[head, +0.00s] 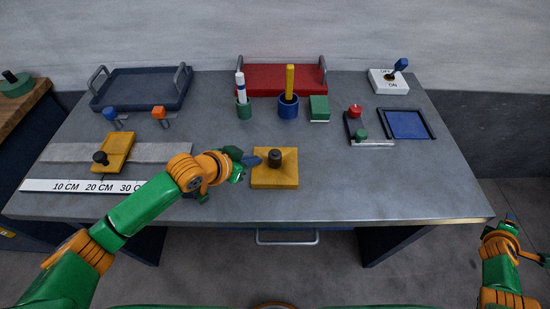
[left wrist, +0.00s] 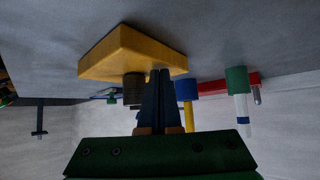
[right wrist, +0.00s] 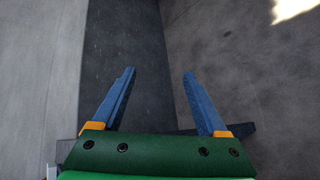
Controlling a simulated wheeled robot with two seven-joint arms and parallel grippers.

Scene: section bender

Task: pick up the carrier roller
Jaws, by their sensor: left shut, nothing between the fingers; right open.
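A short dark cylinder (head: 275,156), which looks like the carrier roller, stands upright on a yellow block (head: 290,178) near the middle front of the table. In the left wrist view the dark cylinder (left wrist: 132,92) is just left of my fingers, beneath the yellow block (left wrist: 120,55) in that picture. My left gripper (head: 254,161) is shut and empty, its blue fingertips by the block's left edge, close to the cylinder. Whether they touch anything, I cannot tell. My right gripper (right wrist: 159,74) is open and empty, away from the table at the right.
A second yellow block (head: 118,150) with a black knob sits on a grey strip by a centimetre scale (head: 60,187). Behind are green (head: 243,109) and blue (head: 288,107) cups, a green block (head: 319,107), and red (head: 270,78) and dark (head: 140,90) trays. The right front is clear.

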